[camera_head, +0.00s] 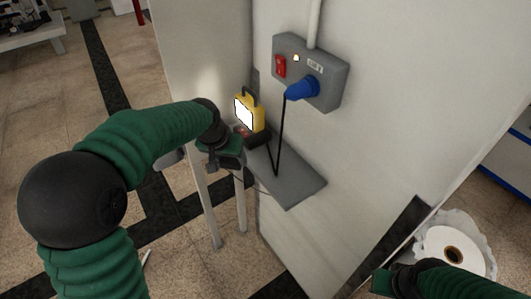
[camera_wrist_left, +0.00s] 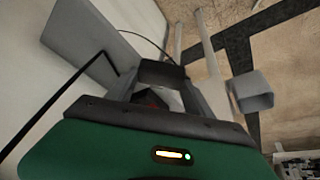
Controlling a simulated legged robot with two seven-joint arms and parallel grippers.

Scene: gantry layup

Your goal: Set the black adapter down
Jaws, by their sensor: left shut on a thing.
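The black adapter (camera_head: 257,139) is a dark block at the near left end of the grey shelf (camera_head: 296,188), just in front of the yellow lamp. My left gripper (camera_head: 240,147) is shut on it from the left. In the left wrist view the adapter (camera_wrist_left: 162,73) sits between the two grey fingers, with the shelf (camera_wrist_left: 92,42) beside it. I cannot tell whether its underside touches the shelf. A black cord runs from the blue plug (camera_head: 302,88) down towards the shelf. My right gripper (camera_head: 385,281) is at the bottom edge, its fingers unclear.
The yellow lamp (camera_head: 254,116) with a lit panel stands close behind the adapter. A grey socket box (camera_head: 325,83) with a red switch is on the wall above. The right half of the shelf is clear. A white reel (camera_head: 437,250) lies at lower right.

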